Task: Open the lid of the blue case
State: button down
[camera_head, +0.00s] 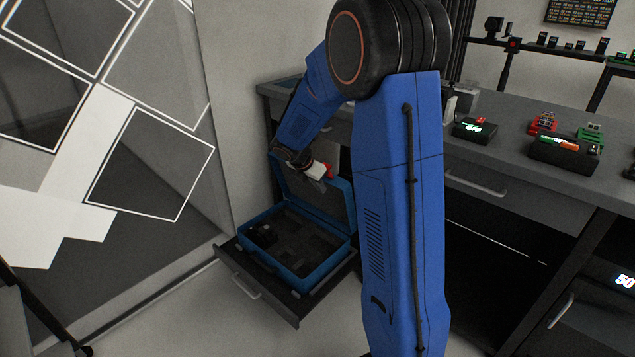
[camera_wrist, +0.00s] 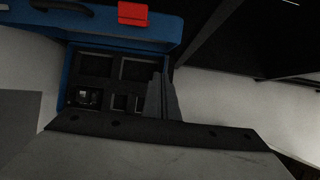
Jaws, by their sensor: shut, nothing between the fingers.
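The blue case (camera_head: 318,270) sits in an open drawer at the lower left of the head view. Its lid (camera_head: 338,203) is raised, leaning up at the back, and the dark foam inside shows. A small black item (camera_head: 263,235) lies in one compartment. In the wrist view the lid (camera_wrist: 95,27) crosses the top with a red latch (camera_wrist: 132,14), and the case (camera_wrist: 67,80) lies below it with several square compartments. My gripper (camera_head: 320,172) is shut and empty beside the raised lid's upper edge; whether it touches the lid I cannot tell. Its fingers (camera_wrist: 160,82) also show in the wrist view.
The open drawer (camera_head: 249,290) sticks out below a grey workbench (camera_head: 500,160). Several small devices, one a black box (camera_head: 565,155), stand on the bench to the right. A wall stands close behind the case. The floor in front of the drawer is clear.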

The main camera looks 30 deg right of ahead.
jog(key=w+d+f, duration=0.2)
jog(key=d+f, duration=0.1)
jog(key=d, duration=0.3)
jog(key=shift+d, duration=0.15)
dwell(0.3)
jog(key=w+d, duration=0.1)
jog(key=d, duration=0.2)
jog(key=w+d+r, duration=0.1)
jog(key=d, duration=0.2)
jog(key=w+d+r, duration=0.1)
jog(key=d, duration=0.1)
jog(key=shift+d, duration=0.4)
